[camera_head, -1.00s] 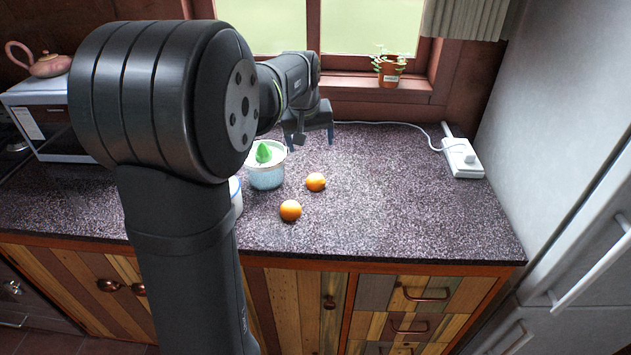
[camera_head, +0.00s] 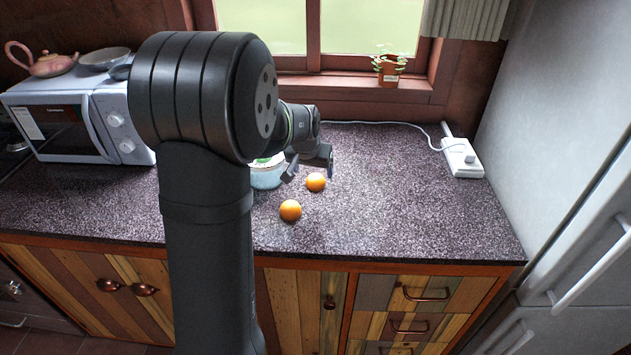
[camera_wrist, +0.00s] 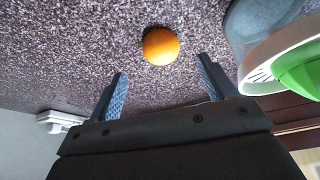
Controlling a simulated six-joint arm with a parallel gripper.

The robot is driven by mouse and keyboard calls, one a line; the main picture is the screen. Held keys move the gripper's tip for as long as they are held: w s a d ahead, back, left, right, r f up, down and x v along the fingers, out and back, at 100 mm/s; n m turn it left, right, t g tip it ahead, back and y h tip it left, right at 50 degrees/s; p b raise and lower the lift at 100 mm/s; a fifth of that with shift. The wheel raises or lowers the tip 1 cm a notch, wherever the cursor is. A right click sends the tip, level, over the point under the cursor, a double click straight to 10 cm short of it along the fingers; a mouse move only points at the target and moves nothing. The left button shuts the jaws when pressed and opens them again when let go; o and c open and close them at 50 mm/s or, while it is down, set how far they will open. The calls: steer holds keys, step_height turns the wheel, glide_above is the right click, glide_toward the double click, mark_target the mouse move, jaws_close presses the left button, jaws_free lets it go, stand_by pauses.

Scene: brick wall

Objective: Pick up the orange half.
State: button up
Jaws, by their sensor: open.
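Two orange pieces lie apart on the speckled counter. The nearer one (camera_head: 290,211) sits toward the counter's front, and the farther one (camera_head: 316,182) lies behind it and a little right. I cannot tell from their rounded tops whether they are halves. My gripper (camera_head: 308,172) is open and empty, above the counter close to the farther piece. In the wrist view one orange piece (camera_wrist: 160,46) shows beyond the spread fingertips of my gripper (camera_wrist: 162,82), between them and not touched. The other piece is not seen there.
A juicer (camera_head: 268,176) with a green cone (camera_wrist: 300,72) stands just left of the gripper, partly hidden by my arm. A white socket box (camera_head: 462,158) with a cable lies at the right. A microwave (camera_head: 70,125) stands left.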

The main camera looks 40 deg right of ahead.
mark_target(315, 178)
steer(key=shift+x, duration=3.25)
steer(key=shift+w, duration=0.15)
steer(key=shift+c, duration=0.3)
steer(key=c, duration=1.1)
steer(key=shift+c, duration=0.2)
steer(key=shift+r, duration=0.1)
